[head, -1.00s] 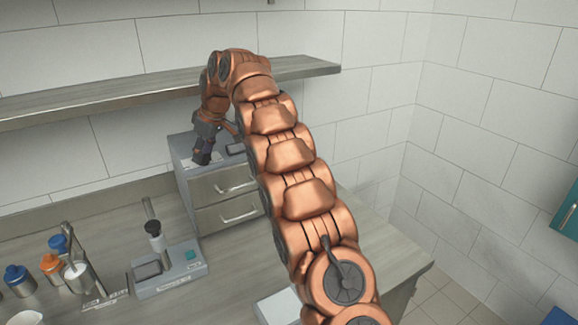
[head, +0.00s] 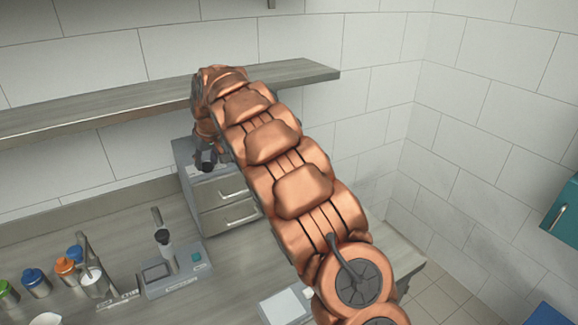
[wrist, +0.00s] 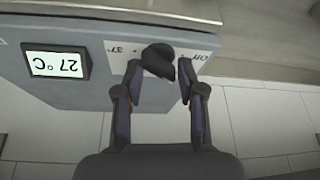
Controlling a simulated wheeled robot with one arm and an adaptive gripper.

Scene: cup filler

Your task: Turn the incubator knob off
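The incubator (head: 183,160) is a grey box with two drawers on the bench, below the shelf. The wrist view shows its panel upside down, with a lit display (wrist: 57,65) reading 27 °C. A black knob (wrist: 159,61) sits between labels "37°" and "Off"; which label it points to I cannot tell. My gripper (wrist: 158,85) is open, its dark fingers spread on either side of the knob, with visible gaps. In the head view my gripper (head: 206,160) is over the incubator's top, and my arm hides part of the box.
A device with a teal button (head: 172,280) stands on the bench left of the incubator. Several bottles with coloured caps (head: 66,268) stand further left. The wall shelf (head: 100,108) runs close behind my arm. A white-and-grey device (head: 285,307) lies near the front.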

